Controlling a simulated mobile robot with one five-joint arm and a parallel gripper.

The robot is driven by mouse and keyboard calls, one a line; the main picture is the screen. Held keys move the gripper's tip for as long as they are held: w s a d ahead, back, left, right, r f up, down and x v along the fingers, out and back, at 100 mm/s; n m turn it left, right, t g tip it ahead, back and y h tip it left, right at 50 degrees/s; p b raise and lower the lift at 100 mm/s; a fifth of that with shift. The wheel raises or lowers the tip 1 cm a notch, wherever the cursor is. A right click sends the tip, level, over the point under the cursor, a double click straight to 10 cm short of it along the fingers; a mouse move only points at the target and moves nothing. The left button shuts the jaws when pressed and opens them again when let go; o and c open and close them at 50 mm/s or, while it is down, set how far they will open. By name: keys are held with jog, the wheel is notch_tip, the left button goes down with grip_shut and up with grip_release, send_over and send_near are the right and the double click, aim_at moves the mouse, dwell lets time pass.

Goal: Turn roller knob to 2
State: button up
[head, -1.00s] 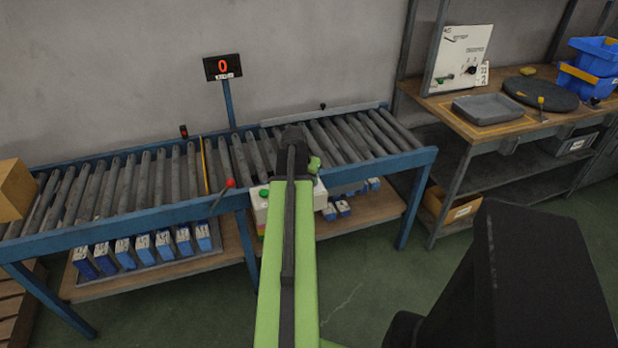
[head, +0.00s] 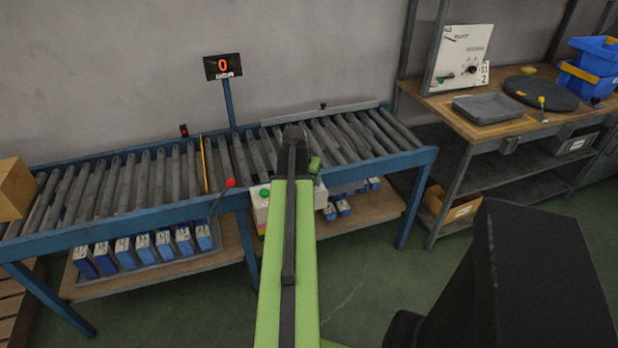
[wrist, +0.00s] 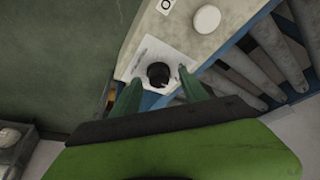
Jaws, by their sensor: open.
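The roller knob (wrist: 158,70) is a small round black knob on a white plate on the pale control box (wrist: 196,42). In the wrist view it sits between the two green fingers of my open gripper (wrist: 160,82), one on each side. I cannot tell whether the fingers touch it. The dial numbers and the knob's pointer are too small to read. In the head view, the control box (head: 261,207) shows at the conveyor's front edge with a green button, and my arm hides the knob.
The roller conveyor (head: 100,215) runs along the wall. A lever with a red ball (head: 230,183) rises close to my arm's left. A cardboard box (head: 14,188) is at the left end. A workbench (head: 440,104) with a panel stands at right.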

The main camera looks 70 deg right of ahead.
jog(key=shift+r, duration=0.1)
jog(key=p+v, duration=1.6)
jog(key=v, duration=0.1)
jog(key=shift+a, duration=0.15)
